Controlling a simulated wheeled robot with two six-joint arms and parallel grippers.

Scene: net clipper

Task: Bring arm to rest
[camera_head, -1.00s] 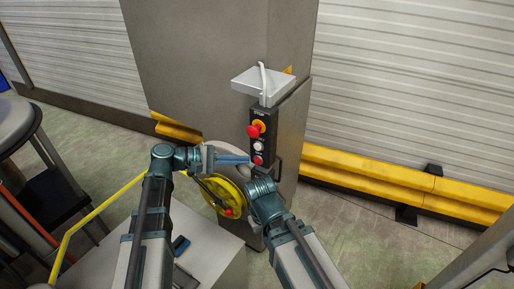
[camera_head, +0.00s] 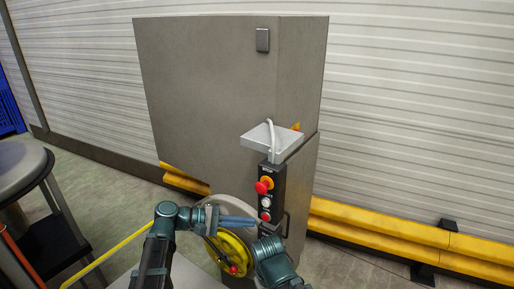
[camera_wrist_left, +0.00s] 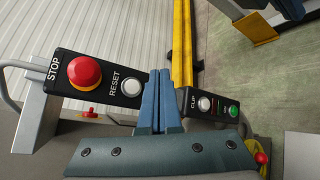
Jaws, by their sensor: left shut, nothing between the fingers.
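My left gripper (camera_head: 252,221) is shut and empty, its blue fingers pointing right, just beside the lower end of a black control panel (camera_head: 279,185). In the left wrist view the shut fingers (camera_wrist_left: 158,76) stand in front of the panel, between a red STOP button (camera_wrist_left: 84,73) with a white RESET button (camera_wrist_left: 131,87) and a white CLIP button (camera_wrist_left: 204,104) with a green button (camera_wrist_left: 233,111). I cannot tell whether the fingers touch the panel. My right arm (camera_head: 272,262) comes in at the bottom centre; its gripper's fingers cannot be made out clearly.
A grey cabinet (camera_head: 215,85) stands behind the panel, with a small tray (camera_head: 270,138) on it. A yellow wheel (camera_head: 232,250) is below the left gripper. A yellow barrier (camera_head: 380,232) runs along the wall at right. A round-topped stool (camera_head: 20,165) stands at far left.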

